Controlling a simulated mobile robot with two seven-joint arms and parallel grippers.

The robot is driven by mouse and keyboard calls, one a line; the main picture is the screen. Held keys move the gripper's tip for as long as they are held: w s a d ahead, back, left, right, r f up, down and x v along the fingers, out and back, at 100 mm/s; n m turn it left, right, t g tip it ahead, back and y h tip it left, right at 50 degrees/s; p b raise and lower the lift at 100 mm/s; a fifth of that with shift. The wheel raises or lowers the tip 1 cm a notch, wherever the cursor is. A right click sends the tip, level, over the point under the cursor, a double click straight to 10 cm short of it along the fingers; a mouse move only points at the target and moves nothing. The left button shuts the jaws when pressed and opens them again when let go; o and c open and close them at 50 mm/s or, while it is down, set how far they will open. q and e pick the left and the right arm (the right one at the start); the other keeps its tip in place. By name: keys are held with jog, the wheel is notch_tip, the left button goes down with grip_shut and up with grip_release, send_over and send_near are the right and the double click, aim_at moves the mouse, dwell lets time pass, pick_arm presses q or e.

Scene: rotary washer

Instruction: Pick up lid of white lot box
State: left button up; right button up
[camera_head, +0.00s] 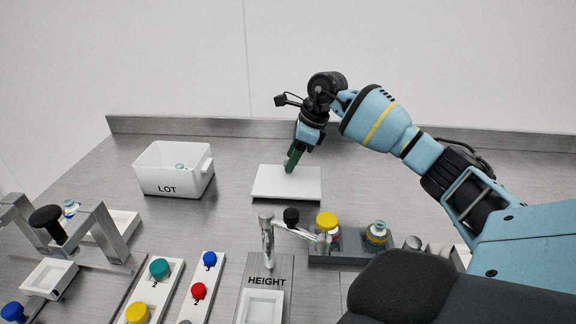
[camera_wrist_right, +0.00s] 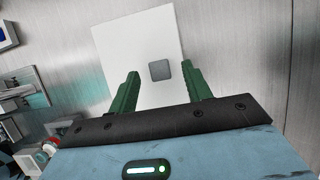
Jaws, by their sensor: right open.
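The white lid (camera_head: 275,184) lies flat on the metal counter, to the right of the open white LOT box (camera_head: 172,172). In the right wrist view the lid (camera_wrist_right: 130,50) has a small grey square knob (camera_wrist_right: 160,70) on it. My right gripper (camera_head: 291,163) points down over the lid's far part and hides the knob in the head view. In the right wrist view its green fingers (camera_wrist_right: 162,85) are open, one on each side of the knob and apart from it. My left gripper is not in view.
A small vial (camera_head: 180,167) shows inside the LOT box. In front stand the HEIGHT fixture (camera_head: 265,280), a dark rack with capped vials (camera_head: 350,258), button panels (camera_head: 200,292) and a metal frame (camera_head: 105,235). Bare counter lies between box and lid.

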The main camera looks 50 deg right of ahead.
jog(key=shift+w+a+f, duration=0.2)
jog(key=shift+f, duration=0.4)
grip_shut()
jog(key=shift+r, duration=0.1)
notch_tip(320, 180, up, 10)
dwell(0.4)
jog(key=shift+p, duration=0.3)
